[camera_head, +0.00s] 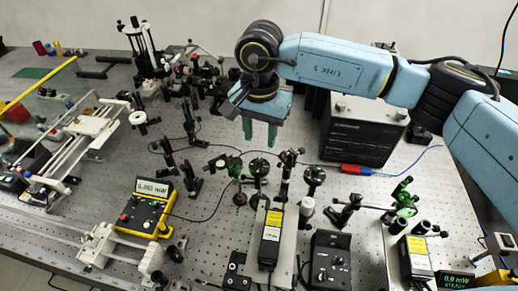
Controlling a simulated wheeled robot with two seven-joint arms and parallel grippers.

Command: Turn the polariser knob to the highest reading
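My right gripper (259,138) hangs over the middle of the bench with its green fingers pointing down. The fingers are apart with nothing visible between them. Below it, nearer the front, stands a row of optics mounts with round discs, including a round mount (259,167) and a dark round mount (314,176). I cannot tell which one carries the polariser knob. A yellow meter (140,218) at left front has a lit display (154,187) that seems to read about 0.203 mW. My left gripper is not in view.
A yellow-labelled box (271,240) and a black control box (329,262) stand at the front. A large black unit (361,132) stands behind on the right. A second display (457,281) at front right seems to read 0.9 mW. Posts crowd the centre; cables cross the bench.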

